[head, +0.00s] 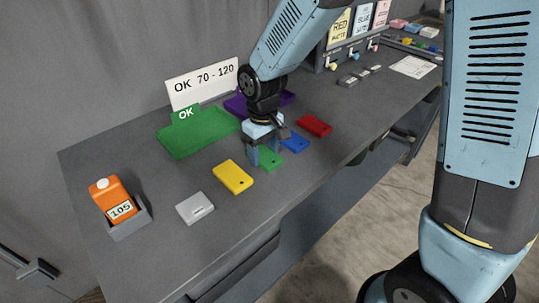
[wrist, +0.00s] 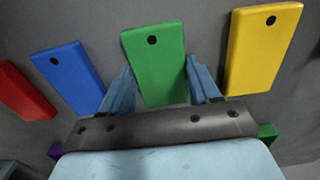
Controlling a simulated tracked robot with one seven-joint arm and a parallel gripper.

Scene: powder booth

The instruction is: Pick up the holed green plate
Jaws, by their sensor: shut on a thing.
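The holed green plate (wrist: 155,68) lies on the grey table, between my fingers in the wrist view, with its dark hole near the far end. In the head view the green plate (head: 269,158) shows beside my fingers, partly hidden by them. My gripper (head: 264,157) points down at it and is shut on its two long sides. The fingers also show in the wrist view (wrist: 162,88), one on each side of the plate. I cannot tell any gap between the plate and the table.
The blue plate (head: 295,142) and red plate (head: 314,126) lie to one side, the yellow plate (head: 233,177) and a pale plate (head: 195,207) to the other. A green OK mat (head: 200,140) and white sign (head: 202,84) stand behind. An orange bottle (head: 113,200) sits in a grey holder.

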